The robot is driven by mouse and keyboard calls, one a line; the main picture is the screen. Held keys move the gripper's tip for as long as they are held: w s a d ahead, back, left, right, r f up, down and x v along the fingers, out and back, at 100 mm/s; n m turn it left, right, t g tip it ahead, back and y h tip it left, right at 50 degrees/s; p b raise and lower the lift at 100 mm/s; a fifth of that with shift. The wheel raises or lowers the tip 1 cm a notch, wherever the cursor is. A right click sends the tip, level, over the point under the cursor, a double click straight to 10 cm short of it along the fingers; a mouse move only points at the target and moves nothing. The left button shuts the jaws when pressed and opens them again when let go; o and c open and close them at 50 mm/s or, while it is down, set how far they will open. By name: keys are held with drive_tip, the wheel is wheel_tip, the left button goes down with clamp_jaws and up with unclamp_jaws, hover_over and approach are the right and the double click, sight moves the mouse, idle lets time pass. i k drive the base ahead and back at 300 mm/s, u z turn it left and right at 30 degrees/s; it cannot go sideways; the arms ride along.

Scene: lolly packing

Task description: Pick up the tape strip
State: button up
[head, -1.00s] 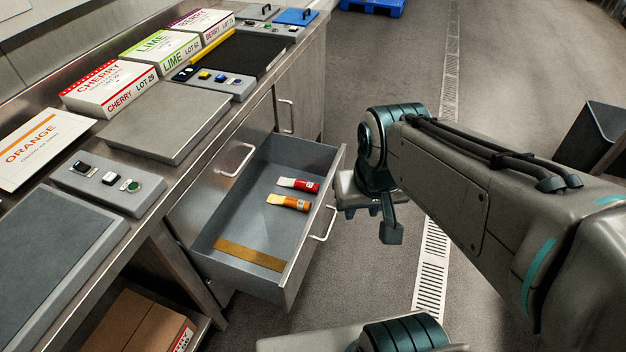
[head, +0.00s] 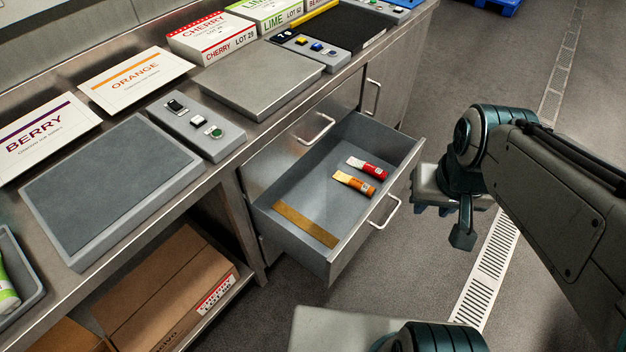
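The tape strip (head: 306,224) is a flat, brownish-yellow band. It lies on the floor of the open drawer (head: 352,259), along the near left end. My gripper (head: 462,238) hangs outside the drawer, to the right of its front, apart from the strip and holding nothing that I can see. Its fingers are seen from the side and partly hidden, so I cannot tell whether they are open or shut.
A red tube (head: 367,168) and an orange tube (head: 354,184) lie in the same drawer. The drawer's handle (head: 384,212) sticks out to the right. The counter above holds a grey plate (head: 262,82) and a button box (head: 197,125). Cardboard boxes (head: 165,285) sit on the lower shelf.

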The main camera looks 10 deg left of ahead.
sight(327, 240)
drive_tip(key=u, duration=3)
drive_tip(key=i, duration=0.8)
drive_tip(key=z, duration=2.35)
